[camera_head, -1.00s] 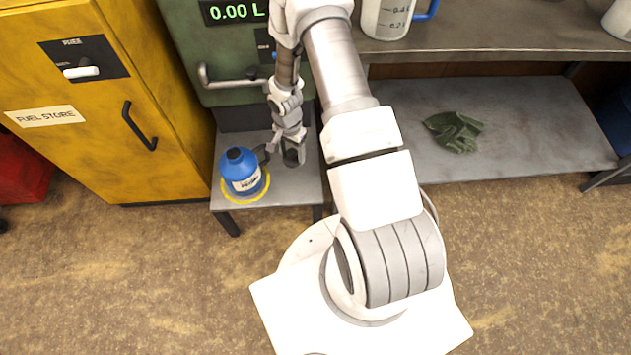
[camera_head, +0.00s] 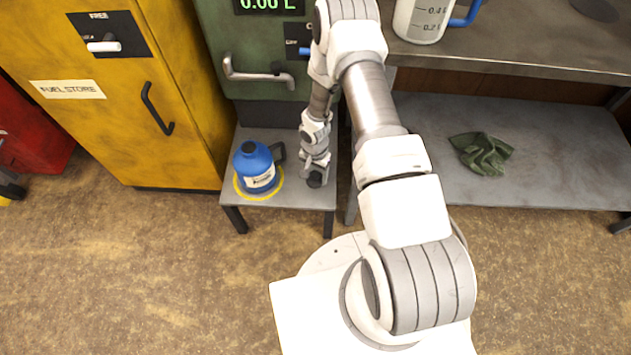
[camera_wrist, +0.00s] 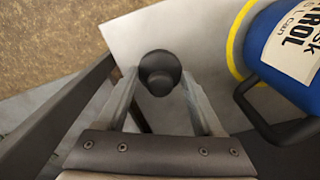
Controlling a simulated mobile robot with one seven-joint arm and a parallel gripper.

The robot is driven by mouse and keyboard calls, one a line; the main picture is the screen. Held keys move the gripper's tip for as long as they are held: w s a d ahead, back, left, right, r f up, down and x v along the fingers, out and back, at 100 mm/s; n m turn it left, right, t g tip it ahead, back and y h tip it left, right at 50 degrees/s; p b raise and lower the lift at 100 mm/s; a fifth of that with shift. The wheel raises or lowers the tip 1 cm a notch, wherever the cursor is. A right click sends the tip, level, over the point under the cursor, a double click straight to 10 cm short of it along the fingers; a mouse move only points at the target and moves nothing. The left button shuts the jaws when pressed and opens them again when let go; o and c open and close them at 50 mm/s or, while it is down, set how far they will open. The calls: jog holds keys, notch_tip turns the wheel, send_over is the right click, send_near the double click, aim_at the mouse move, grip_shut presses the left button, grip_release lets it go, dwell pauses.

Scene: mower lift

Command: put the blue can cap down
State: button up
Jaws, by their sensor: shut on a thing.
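A dark, round cap (camera_wrist: 160,72) is between the two fingers of my gripper (camera_wrist: 160,92) in the wrist view. My gripper is shut on it. In the head view my gripper (camera_head: 314,167) points down over the right front part of a small grey stand (camera_head: 290,197), with the dark cap (camera_head: 314,180) at its tips. I cannot tell whether the cap touches the stand top. The blue can (camera_head: 256,166) stands upright to the left of the gripper, apart from it, inside a yellow ring on the stand. The can also shows at the right in the wrist view (camera_wrist: 285,45).
A yellow fuel cabinet (camera_head: 110,90) stands left of the stand. A green unit with a handle (camera_head: 255,72) is behind it. A bench with a low shelf (camera_head: 555,160) holding a green cloth (camera_head: 482,153) is at right. The stand's front edge is close to the cap.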

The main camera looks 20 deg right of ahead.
aim_at(315, 181)
jog(key=shift+f+b, duration=0.55)
jog(key=shift+f, duration=1.2)
jog(key=shift+f, duration=0.15)
jog(key=o, duration=1.3)
